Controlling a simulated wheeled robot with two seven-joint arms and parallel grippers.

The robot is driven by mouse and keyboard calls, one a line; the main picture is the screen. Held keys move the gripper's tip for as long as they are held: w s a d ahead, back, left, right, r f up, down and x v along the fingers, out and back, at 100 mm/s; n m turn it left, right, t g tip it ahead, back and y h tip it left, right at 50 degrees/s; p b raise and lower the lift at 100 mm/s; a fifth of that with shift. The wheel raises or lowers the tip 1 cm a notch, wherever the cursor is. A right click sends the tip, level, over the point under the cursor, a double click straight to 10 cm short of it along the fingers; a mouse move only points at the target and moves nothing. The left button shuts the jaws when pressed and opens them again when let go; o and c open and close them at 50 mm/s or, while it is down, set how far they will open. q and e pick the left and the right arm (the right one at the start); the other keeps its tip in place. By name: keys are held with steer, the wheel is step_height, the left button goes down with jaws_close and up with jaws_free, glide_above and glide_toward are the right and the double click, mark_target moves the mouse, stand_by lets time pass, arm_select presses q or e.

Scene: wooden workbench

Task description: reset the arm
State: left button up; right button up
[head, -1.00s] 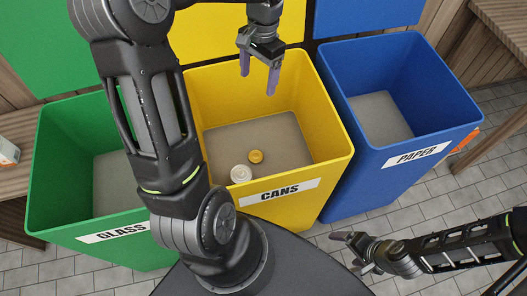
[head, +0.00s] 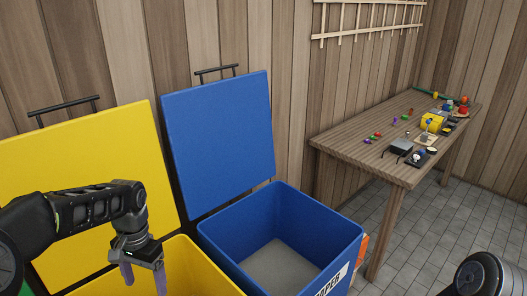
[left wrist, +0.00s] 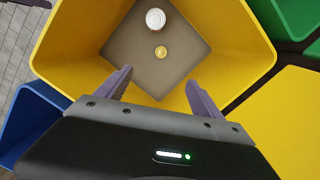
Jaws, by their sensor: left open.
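My left gripper (head: 143,277) is open and empty, pointing down over the yellow bin (head: 202,272) in the head view. In the left wrist view its two purple fingers (left wrist: 158,82) are spread apart above the yellow bin (left wrist: 75,50). On that bin's grey floor lie a white can (left wrist: 155,19) and a small gold can (left wrist: 161,52), both apart from the fingers. Part of my right arm (head: 487,273) shows at the lower right of the head view. Only a purplish sliver, seemingly of my right gripper (left wrist: 32,3), shows at the left wrist view's top-left edge.
The blue bin (head: 225,230) stands right of the yellow one, with its blue lid (head: 220,140) raised. The yellow lid (head: 90,180) is also up near the wooden wall. A wooden table (head: 350,140) with several small objects stands at the right. Tiled floor (head: 430,215) lies clear.

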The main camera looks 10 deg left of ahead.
arm_select(q)
steer(key=s+d+f+h, duration=0.1)
steer(key=d+f+h, duration=0.2)
steer(key=d+f, duration=1.25)
steer(key=s+d+f+n+t+h, duration=0.1)
steer(key=s+d+f+n+t, duration=0.1)
steer(key=s+d+f, duration=1)
steer(key=s+f+n, duration=0.1)
steer(key=s, duration=0.2)
steer(key=shift+s+d+f+n, duration=0.15)
steer(key=shift+d+n, duration=0.15)
steer(key=shift+d, duration=0.1)
steer(key=shift+c, duration=0.5)
